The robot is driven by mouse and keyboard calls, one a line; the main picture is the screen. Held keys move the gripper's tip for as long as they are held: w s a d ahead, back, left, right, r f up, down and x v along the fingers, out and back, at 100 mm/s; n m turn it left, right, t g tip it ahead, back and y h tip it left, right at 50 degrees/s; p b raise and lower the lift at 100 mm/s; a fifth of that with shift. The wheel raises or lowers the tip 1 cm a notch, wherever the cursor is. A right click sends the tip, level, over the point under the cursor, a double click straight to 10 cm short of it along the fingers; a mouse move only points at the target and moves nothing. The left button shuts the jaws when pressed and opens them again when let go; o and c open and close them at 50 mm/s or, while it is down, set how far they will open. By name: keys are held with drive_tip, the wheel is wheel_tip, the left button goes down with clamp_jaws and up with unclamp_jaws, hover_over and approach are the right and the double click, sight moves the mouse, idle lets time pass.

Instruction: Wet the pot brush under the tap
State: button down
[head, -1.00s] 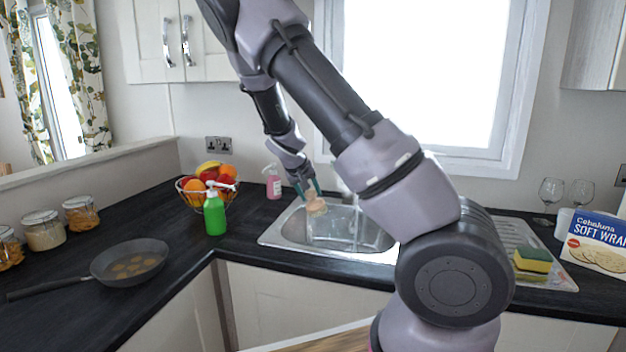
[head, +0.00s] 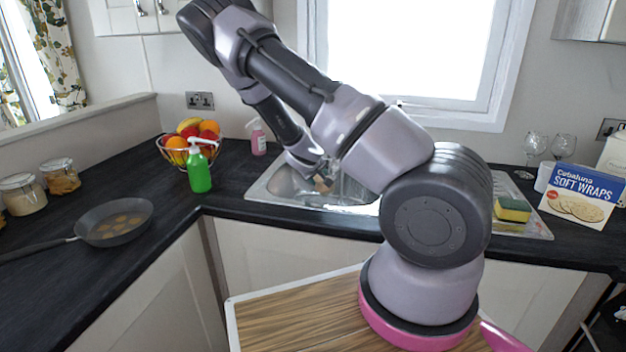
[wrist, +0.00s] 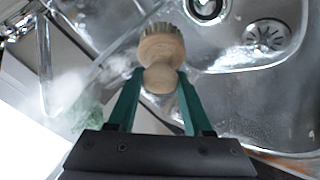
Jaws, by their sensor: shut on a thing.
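The pot brush (wrist: 163,48) has a round wooden knob and head with short pale bristles. My gripper (wrist: 160,78), with green fingers, is shut on the knob in the wrist view, bristles away from the palm. In the head view my gripper (head: 325,170) holds the brush (head: 323,184) low over the metal sink (head: 262,190). I cannot tell whether the brush touches the basin. The sink's drain (wrist: 268,36) is right of the brush in the wrist view.
A green pump bottle (head: 199,168), fruit basket (head: 176,156) and pink bottle (head: 258,138) stand left of the sink. A pan (head: 112,222) lies further left. A sponge (head: 513,208), wraps box (head: 578,196) and two glasses (head: 535,145) are at the right.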

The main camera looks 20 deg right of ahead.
drive_tip(key=w+d, duration=0.3)
drive_tip(key=d, duration=0.4)
drive_tip(key=shift+w+d, duration=0.25)
drive_tip(key=shift+w, duration=0.1)
idle(1.4)
drive_tip(key=s+a+r, duration=0.2)
drive_tip(key=s+a, duration=0.3)
drive_tip(key=s, duration=0.3)
drive_tip(key=shift+s+a, duration=0.15)
drive_tip(key=shift+a, duration=0.1)
drive_tip(key=a+r+n+t+y, duration=0.1)
drive_tip(key=a+r+n+y, duration=0.4)
drive_tip(key=a+r+n, duration=0.2)
drive_tip(key=shift+a+r+t, duration=0.3)
drive_tip(key=shift+a+r, duration=0.2)
drive_tip(key=shift+r, duration=0.05)
drive_tip(key=shift+d, duration=0.1)
idle(0.5)
